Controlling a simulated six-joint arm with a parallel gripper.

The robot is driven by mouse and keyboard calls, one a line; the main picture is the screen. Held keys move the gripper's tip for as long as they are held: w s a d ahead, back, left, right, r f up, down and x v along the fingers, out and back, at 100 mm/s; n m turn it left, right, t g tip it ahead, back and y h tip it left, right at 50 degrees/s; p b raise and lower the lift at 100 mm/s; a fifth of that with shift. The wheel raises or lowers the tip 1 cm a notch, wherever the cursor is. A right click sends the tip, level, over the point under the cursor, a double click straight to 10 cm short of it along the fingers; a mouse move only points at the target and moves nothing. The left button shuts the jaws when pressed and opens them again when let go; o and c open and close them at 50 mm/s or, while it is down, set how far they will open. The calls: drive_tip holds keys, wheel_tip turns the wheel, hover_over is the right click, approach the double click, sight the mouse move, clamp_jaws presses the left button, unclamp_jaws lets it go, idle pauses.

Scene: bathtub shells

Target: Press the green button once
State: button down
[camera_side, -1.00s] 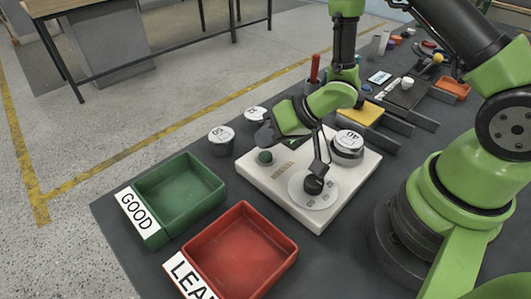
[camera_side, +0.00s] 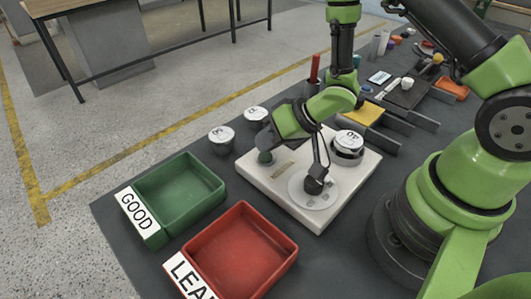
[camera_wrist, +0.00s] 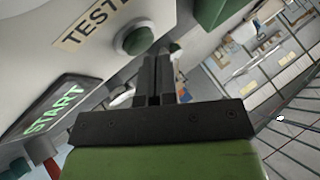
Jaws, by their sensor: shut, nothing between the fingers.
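The green button (camera_side: 265,157) is a round knob near the left corner of the white tester box (camera_side: 262,180). In the wrist view the green button (camera_wrist: 136,39) sits in a pale collar beside the tester label (camera_wrist: 90,22). My gripper (camera_side: 264,146) is shut and empty, with its fingertips just above the button in the side view. In the wrist view my gripper's fingertips (camera_wrist: 157,58) lie close to the button's lower right; I cannot tell whether they touch it. A display there reads START (camera_wrist: 52,122) in green.
A press arm with a black knob (camera_side: 314,186) stands on the box beside a round part marked 40 (camera_side: 348,142). A green GOOD tray (camera_side: 180,190) and a red tray (camera_side: 240,250) lie at the left front.

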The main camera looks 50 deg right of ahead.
drive_tip(key=shift+f, duration=0.45)
idle(0.4)
drive_tip(key=shift+r, duration=0.85)
drive_tip(key=shift+r, duration=0.1)
drive_tip(key=shift+r, duration=2.4)
